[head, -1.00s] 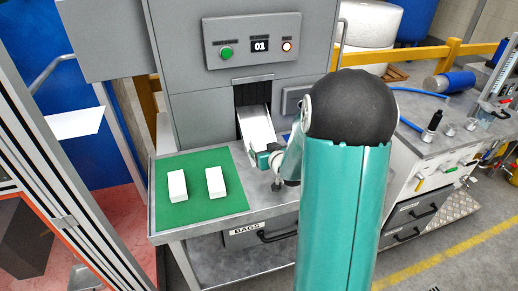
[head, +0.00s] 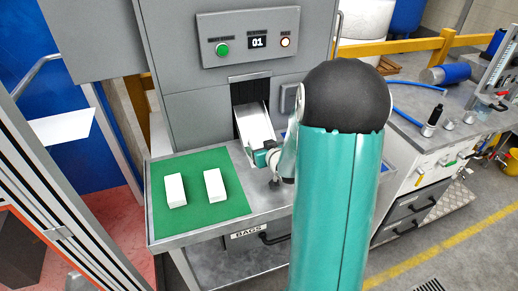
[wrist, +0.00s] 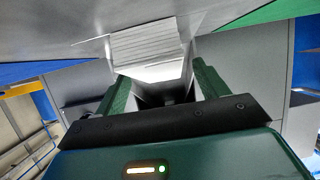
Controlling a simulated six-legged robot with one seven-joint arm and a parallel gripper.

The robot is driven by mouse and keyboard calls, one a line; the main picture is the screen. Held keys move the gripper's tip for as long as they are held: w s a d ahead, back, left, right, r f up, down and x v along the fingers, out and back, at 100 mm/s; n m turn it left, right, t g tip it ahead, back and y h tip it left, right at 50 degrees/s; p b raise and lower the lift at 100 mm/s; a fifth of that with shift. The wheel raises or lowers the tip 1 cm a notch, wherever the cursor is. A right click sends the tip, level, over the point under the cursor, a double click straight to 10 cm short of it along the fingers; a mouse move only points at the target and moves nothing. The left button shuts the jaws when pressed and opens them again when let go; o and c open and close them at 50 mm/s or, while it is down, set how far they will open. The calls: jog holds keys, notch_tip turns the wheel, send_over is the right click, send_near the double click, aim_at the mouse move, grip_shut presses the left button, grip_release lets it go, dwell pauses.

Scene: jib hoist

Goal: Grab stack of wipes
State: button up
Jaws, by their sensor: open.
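A stack of wipes (wrist: 147,45), white with fine layered edges, lies just ahead of my gripper in the wrist view, at the lower end of the chute. In the head view the chute (head: 256,120) slopes out of the machine's dark opening; I cannot tell the stack apart from its pale surface there. My gripper (wrist: 161,78) is open, its two green fingers apart with the stack beyond and roughly between their tips. In the head view my gripper (head: 262,155) is at the chute's foot, partly hidden by my arm. Two white stacks (head: 175,190) (head: 214,185) lie on the green mat (head: 196,213).
The grey machine (head: 190,110) with its button panel (head: 248,37) rises behind the metal table (head: 262,208). A drawer labelled BAGS (head: 248,231) is below the table top. A side bench (head: 440,145) with bottles stands right. The green mat's front is free.

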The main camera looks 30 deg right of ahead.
jog(key=c, duration=1.1)
